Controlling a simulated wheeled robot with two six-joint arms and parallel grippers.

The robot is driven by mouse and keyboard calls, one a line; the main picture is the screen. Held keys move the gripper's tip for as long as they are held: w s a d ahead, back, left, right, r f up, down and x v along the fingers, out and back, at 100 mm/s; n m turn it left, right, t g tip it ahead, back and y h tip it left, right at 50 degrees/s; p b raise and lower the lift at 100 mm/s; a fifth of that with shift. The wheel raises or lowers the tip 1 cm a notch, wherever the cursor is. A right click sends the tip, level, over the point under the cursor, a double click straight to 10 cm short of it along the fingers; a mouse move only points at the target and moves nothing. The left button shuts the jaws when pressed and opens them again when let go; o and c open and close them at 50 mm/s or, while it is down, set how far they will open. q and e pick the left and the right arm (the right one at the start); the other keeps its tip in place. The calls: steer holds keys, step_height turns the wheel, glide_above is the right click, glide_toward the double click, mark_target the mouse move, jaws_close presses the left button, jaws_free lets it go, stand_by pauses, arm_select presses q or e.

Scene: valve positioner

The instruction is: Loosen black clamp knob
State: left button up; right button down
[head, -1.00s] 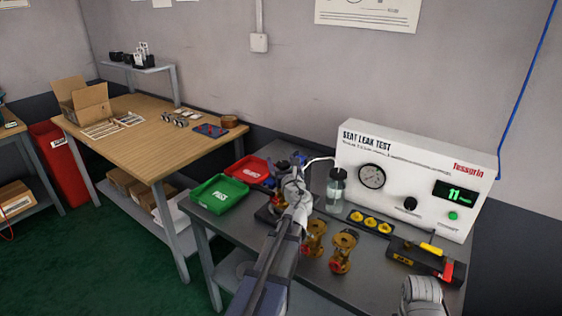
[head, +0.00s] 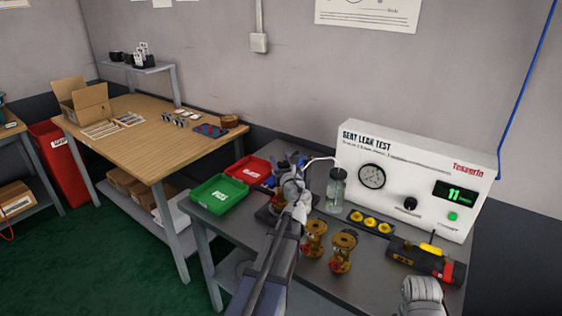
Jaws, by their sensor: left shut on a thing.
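My left gripper (head: 289,178) reaches over the left part of the grey test bench, at the dark clamp fixture (head: 267,215). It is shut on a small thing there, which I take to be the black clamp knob. The knob itself is hidden behind the fingers and wrist. A blue part (head: 297,158) shows just behind the gripper. Only a pale link of my right arm shows at the bottom right, and its fingertips are out of view.
The green tray (head: 219,194) and red tray (head: 250,170) stand left of the gripper. A bottle (head: 335,190) with a tube, brass valves (head: 343,250), yellow caps (head: 370,222) and the seat leak tester (head: 415,180) stand to the right. The wooden table (head: 150,150) is further left.

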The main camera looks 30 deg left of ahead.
arm_select(q)
jaws_close()
